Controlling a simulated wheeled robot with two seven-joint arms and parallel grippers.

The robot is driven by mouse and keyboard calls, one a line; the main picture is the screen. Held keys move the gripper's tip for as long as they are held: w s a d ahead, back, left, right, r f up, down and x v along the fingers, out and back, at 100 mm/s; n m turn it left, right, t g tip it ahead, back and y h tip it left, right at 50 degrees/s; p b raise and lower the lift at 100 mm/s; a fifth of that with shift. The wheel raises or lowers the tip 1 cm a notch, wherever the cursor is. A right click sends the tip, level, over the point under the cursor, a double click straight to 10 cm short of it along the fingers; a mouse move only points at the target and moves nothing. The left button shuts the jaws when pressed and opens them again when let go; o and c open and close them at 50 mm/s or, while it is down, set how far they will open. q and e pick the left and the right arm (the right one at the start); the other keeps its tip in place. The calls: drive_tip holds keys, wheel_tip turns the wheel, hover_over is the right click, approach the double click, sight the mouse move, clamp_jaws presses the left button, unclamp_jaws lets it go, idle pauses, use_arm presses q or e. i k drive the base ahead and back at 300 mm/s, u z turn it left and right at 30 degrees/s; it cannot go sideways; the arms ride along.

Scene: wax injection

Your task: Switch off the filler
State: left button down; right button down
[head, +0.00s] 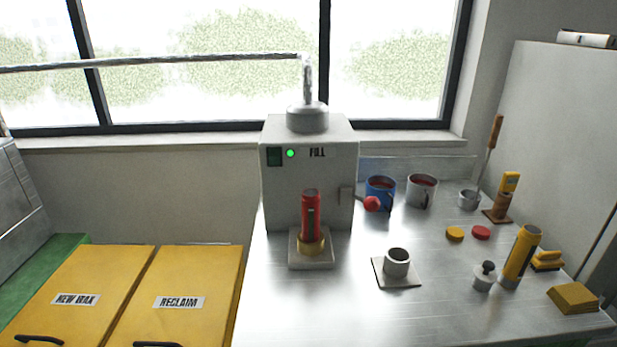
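The filler (335,180) is a white box marked FILL at the back left of the metal table. A small green light (290,153) glows on its front, next to a dark green switch or panel (274,156). A lever with a red ball knob (372,203) sticks out at its right side. A red cylinder (310,209) with a dark stripe stands upright in a brass-coloured ring on a pale block in front of the filler. Neither of my grippers is in the head view.
A grey cup (397,262) sits on a square plate. A blue mug (381,190) and a grey mug (422,190) stand at the back. A yellow cylinder (521,255) and several small items crowd the right. Yellow bins (190,280) stand left. The table's front middle is clear.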

sight(274, 154)
drive_tip(key=u, duration=0.8)
drive_tip(key=k, duration=0.6)
drive_tip(key=z, duration=1.3)
drive_tip(key=i, duration=0.5)
drive_tip(key=u, duration=0.05)
